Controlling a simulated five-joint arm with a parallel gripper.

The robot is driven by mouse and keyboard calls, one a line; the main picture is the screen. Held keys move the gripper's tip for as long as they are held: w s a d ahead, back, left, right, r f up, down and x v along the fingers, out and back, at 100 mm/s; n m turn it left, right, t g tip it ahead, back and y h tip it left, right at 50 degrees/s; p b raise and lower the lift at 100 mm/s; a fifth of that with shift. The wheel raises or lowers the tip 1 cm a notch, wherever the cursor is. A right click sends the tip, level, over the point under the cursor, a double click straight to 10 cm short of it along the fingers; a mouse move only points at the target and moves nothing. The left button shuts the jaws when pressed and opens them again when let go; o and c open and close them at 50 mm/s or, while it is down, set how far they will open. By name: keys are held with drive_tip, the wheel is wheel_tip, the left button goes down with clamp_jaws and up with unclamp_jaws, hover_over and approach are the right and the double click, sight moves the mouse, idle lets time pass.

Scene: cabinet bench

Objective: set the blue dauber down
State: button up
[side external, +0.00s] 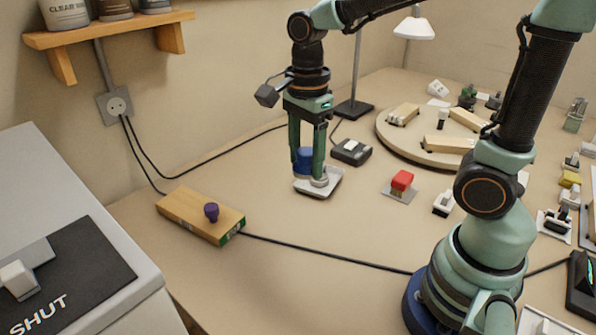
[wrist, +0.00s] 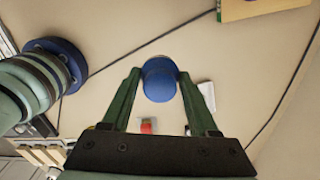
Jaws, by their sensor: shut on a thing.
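The blue dauber (side external: 303,158) is between the two green fingers of my gripper (side external: 307,168), which are shut on it. In the wrist view the dauber (wrist: 160,82) shows as a round blue body between the fingertips (wrist: 160,74). My gripper points down, with the dauber low above a small white plate (side external: 325,187) with a grey knob-like piece on it. The right finger partly covers the dauber and that piece. I cannot tell whether the dauber touches anything below.
A round board (side external: 395,137) holds wooden pieces. A cable (side external: 330,256) crosses the bare front bench.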

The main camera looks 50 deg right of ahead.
hover_over(285, 270)
wheel_tip(285, 270, down, 20)
drive_tip(key=shift+r, duration=0.1)
idle(0.5)
drive_tip(key=o, duration=1.3)
drive_tip(key=shift+f, duration=0.2)
drive_tip(key=shift+o, duration=0.2)
